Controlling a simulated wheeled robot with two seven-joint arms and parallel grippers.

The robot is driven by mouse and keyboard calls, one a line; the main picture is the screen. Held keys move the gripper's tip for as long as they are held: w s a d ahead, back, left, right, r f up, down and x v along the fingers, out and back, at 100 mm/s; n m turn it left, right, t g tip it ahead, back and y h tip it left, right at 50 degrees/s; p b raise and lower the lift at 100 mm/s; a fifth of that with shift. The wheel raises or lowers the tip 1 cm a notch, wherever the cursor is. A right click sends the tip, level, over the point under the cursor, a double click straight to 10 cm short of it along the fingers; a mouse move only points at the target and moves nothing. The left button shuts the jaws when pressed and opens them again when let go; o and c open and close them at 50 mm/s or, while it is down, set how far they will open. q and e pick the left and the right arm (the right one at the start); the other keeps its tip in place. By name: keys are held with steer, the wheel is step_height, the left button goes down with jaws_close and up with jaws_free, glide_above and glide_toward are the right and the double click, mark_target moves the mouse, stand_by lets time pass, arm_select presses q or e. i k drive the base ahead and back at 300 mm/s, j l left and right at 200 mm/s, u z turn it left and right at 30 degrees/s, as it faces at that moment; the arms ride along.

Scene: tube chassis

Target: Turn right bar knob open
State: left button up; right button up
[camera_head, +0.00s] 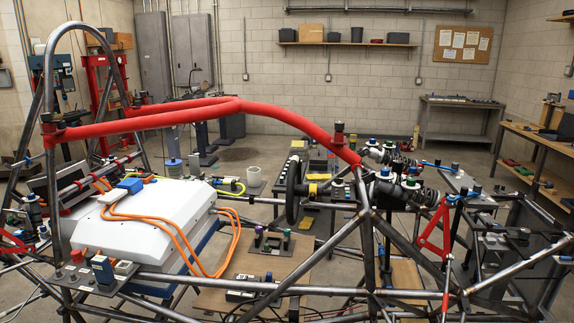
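A red padded bar (190,114) runs across the upper part of the tube chassis, from the hoop at left down to the frame at right. A knob with a dark top and red body (339,132) stands upright near the bar's right end. A dark knob (57,124) sits at the bar's left end, by the hoop. A smaller dark knob (135,102) shows at the far left branch of the bar. I cannot tell whether any knob is turned open. Neither of my grippers is in view.
Steel tubes (368,240) of the chassis fill the foreground. A white battery case (130,220) with orange cables lies at left. A black steering wheel (293,190) stands below the bar. Shock absorbers (408,188) crowd the right. Space above the bar is clear.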

mark_target(45, 117)
steer(key=i+j+u, duration=0.45)
steer(key=i+j, duration=0.5)
steer(key=i, duration=0.05)
